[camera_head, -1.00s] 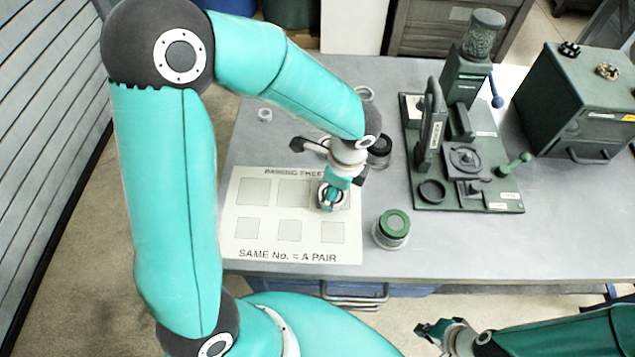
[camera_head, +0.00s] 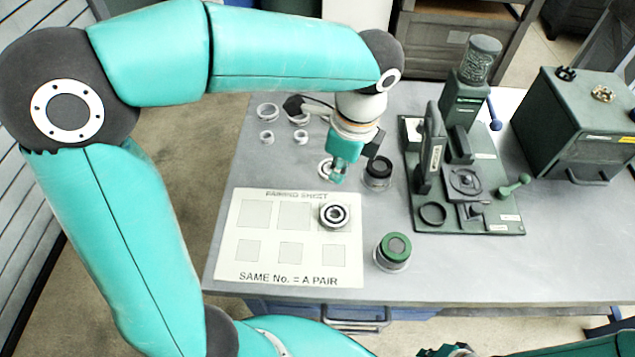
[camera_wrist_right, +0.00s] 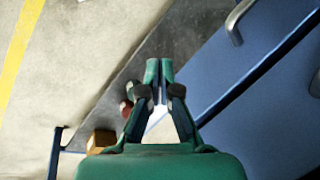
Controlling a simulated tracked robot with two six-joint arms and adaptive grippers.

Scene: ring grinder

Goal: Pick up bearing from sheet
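The bearing (camera_head: 334,215), a round metal ring with a dark band, lies on the top right square of the white pairing sheet (camera_head: 252,264). My left gripper (camera_head: 338,178) points down beyond the sheet's far edge, above and apart from the bearing in the head view. A pale ring (camera_head: 325,168) shows beside its fingertips. Whether these fingers are open or shut is too small to tell. My right gripper (camera_wrist_right: 159,72) has its fingertips together with nothing between them in the right wrist view. It is away from the sheet, below the table's front.
Several metal rings (camera_head: 267,111) lie at the table's far left. A dark-topped cylinder (camera_head: 378,171) stands right of my left gripper. A green-topped cylinder (camera_head: 393,250) stands right of the sheet. The green grinder fixture (camera_head: 470,222) and green box (camera_head: 568,120) fill the right side.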

